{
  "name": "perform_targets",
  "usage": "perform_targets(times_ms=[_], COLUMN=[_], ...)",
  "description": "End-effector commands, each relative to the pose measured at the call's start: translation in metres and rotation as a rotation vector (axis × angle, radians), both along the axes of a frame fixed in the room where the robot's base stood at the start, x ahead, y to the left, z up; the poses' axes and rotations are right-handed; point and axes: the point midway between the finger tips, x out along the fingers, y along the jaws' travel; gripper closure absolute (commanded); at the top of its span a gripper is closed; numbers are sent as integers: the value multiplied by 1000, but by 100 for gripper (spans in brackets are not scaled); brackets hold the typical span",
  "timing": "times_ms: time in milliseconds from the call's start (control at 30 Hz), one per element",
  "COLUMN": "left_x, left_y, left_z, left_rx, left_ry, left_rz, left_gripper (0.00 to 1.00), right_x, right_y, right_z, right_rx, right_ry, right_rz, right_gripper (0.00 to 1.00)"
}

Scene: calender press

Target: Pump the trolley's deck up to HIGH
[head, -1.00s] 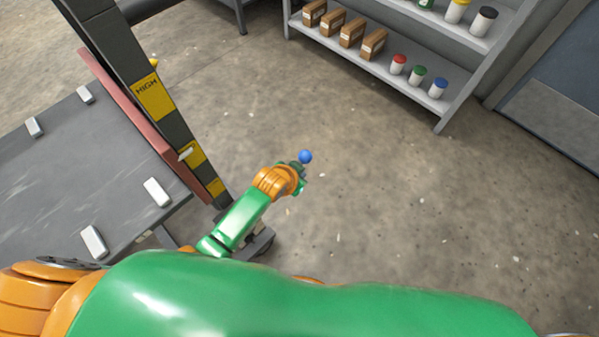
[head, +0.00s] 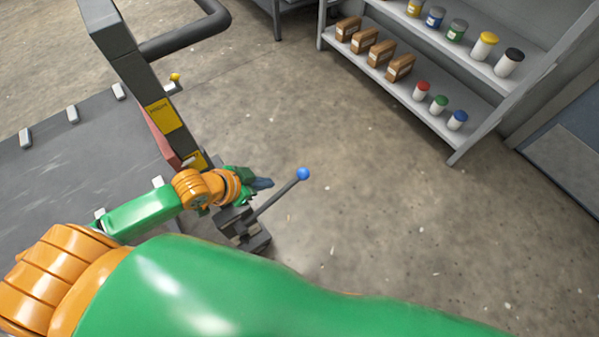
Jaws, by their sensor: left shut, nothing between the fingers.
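The trolley's dark grey deck (head: 55,165) fills the left side. Its dark mast (head: 135,72) carries a yellow HIGH label (head: 162,116) and a lower yellow mark (head: 196,158). A small pale pointer (head: 188,162) sits by the lower mark, below HIGH. The pump lever (head: 275,197) is a dark rod with a blue ball (head: 303,173), slanting up to the right from a dark pedal-like base (head: 240,228). My left gripper (head: 264,184) is shut and empty, left of the ball and apart from it. Its wrist hides part of the mast's foot. My right gripper is out of view.
A dark push handle (head: 190,38) curves from the mast's top. A yellow knob (head: 175,77) sticks out beside the mast. Pale blocks (head: 72,114) line the deck's edges. A grey shelf (head: 420,95) with boxes and jars stands at back right. The floor right of the lever is clear.

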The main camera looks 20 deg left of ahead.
Motion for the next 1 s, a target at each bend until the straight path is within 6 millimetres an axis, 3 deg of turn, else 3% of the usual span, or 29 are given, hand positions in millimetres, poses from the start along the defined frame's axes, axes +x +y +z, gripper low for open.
perform_targets(times_ms=[267,733,1000], left_x=[4,56,82], left_y=[-1,-33,-45], left_z=[-7,-85,-101], left_rx=[1,1,2], left_ry=[-2,-2,-3], left_rz=[3,3,2], left_gripper=[100,100,100], right_x=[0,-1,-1], right_y=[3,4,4], right_z=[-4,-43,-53], right_rx=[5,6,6], right_ry=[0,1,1], right_rz=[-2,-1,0], right_gripper=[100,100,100])
